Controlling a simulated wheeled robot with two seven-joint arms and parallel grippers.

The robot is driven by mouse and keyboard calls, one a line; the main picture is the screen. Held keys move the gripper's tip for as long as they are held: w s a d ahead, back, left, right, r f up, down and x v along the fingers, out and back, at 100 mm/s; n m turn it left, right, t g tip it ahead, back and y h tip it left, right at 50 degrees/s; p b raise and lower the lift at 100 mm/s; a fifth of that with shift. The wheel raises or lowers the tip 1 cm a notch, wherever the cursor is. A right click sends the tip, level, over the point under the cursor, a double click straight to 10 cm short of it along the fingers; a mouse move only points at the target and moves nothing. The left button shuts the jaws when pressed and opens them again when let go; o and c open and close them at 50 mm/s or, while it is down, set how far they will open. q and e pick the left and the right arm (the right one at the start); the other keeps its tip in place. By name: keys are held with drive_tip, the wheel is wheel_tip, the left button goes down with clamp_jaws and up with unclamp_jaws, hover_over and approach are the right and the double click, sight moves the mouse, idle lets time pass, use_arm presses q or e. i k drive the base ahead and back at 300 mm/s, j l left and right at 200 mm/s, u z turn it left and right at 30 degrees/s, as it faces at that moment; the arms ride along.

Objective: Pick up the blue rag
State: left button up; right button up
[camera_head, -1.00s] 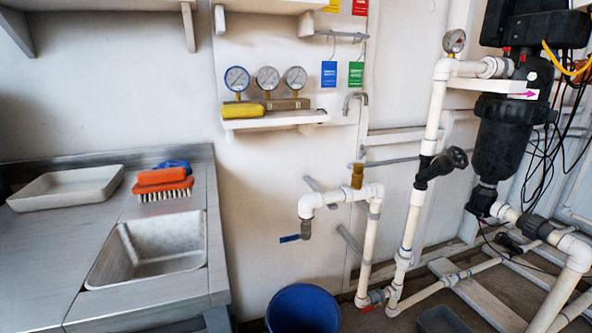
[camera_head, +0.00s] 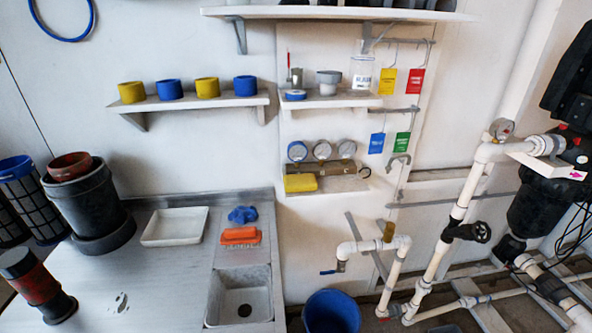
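The blue rag (camera_head: 243,214) lies crumpled on the metal counter, near the wall, above the sink in the picture. An orange brush (camera_head: 240,236) lies just in front of it, between the rag and the sink; a small gap seems to separate them. A white tray (camera_head: 152,238) sits to the left of the rag. Neither of my grippers shows in the head view.
The sink (camera_head: 240,296) is set in the counter (camera_head: 180,300). Black cylinders (camera_head: 88,205) and a red-black fitting (camera_head: 36,285) stand at left. A gauge shelf (camera_head: 330,183) with a yellow sponge (camera_head: 300,183) juts out right of the rag. A blue bucket (camera_head: 332,311) stands below.

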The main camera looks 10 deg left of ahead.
sight(242, 216)
drive_tip(key=u, duration=1.35)
drive_tip(key=k+l+u, duration=0.25)
drive_tip(key=u, duration=0.2)
drive_tip(key=k+l+u, duration=0.55)
drive_tip(key=k+u, duration=0.15)
drive_tip(key=u, duration=0.25)
